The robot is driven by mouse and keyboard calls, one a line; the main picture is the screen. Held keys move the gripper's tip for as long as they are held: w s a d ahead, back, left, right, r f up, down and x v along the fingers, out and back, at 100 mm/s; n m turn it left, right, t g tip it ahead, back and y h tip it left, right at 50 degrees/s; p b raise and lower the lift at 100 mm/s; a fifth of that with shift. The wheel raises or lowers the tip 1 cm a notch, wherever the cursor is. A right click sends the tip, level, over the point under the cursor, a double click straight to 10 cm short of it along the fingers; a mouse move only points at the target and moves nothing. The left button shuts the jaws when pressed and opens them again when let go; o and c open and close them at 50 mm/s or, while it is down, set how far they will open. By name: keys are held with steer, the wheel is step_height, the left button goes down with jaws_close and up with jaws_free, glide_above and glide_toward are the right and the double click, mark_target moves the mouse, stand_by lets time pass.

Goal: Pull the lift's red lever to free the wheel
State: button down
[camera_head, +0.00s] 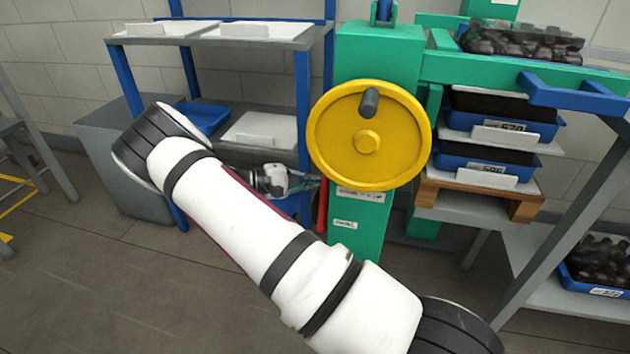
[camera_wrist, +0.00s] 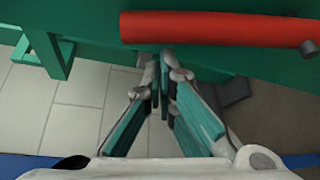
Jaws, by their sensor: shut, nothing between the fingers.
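The yellow wheel (camera_head: 335,150) with a dark knob is on the front of the green lift column (camera_head: 378,60). The red lever (camera_head: 322,208) hangs at the column's left side, below the wheel and partly hidden by it. In the wrist view the red lever (camera_wrist: 215,29) lies across the upper part of the picture, with a dark pin at its right end. My gripper (camera_head: 312,183) is beside the lever, at its left. In the wrist view my gripper (camera_wrist: 162,75) is shut and empty, its fingertips just below the lever. I cannot tell whether they touch it.
A grey shelf (camera_head: 205,38) with blue posts stands behind my arm at the left. Blue crates (camera_head: 490,172) are stacked on a wooden pallet (camera_head: 470,196) at the lift's right. A grey frame (camera_head: 545,225) stands at the right. The floor (camera_head: 90,290) at front left is clear.

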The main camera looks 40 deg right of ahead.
steer(key=shift+a, duration=0.1)
steer(key=shift+s+a+r+m, duration=0.15)
steer(key=shift+s+m, duration=0.05)
steer(key=shift+m, duration=0.1)
steer(key=shift+s+a+r+h, duration=0.1)
steer(key=shift+s+a+h, duration=0.1)
steer(key=shift+h, duration=0.1)
steer(key=s+a+m+g+h+b, duration=0.2)
steer(key=s+a+m+h, duration=0.1)
steer(key=s+a+m, duration=0.3)
steer(key=shift+a+r+m, duration=0.2)
steer(key=shift+a+m, duration=0.6)
steer(key=shift+a, duration=0.1)
stand_by(0.3)
